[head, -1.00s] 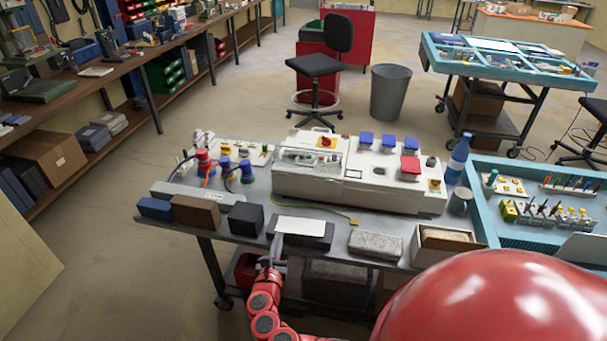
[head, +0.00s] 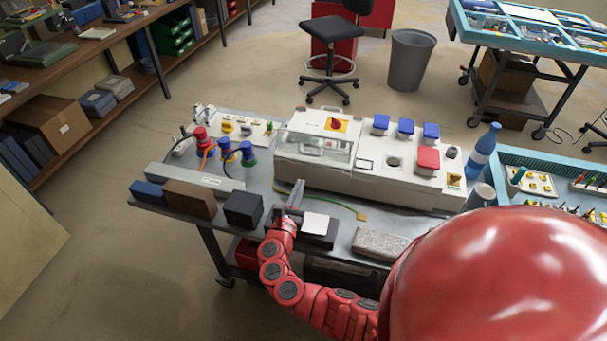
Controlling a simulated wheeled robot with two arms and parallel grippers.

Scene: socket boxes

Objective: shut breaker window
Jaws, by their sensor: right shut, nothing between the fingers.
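The breaker window (head: 314,149) is a clear cover at the left end of the white socket box (head: 368,182), with the breakers partly visible through it. It appears to stand out from the box, but I cannot tell its exact angle. My right gripper (head: 298,187) is shut and empty. It is in front of the box's lower left part, below the window in the picture and apart from it. My left gripper is not in view.
A black block (head: 244,209) and a brown block (head: 190,199) lie left of my right gripper on the grey table. A white-topped dark block (head: 316,226) lies just right of it. A green-yellow wire (head: 335,204) runs before the box. A blue bottle (head: 481,152) stands at the right.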

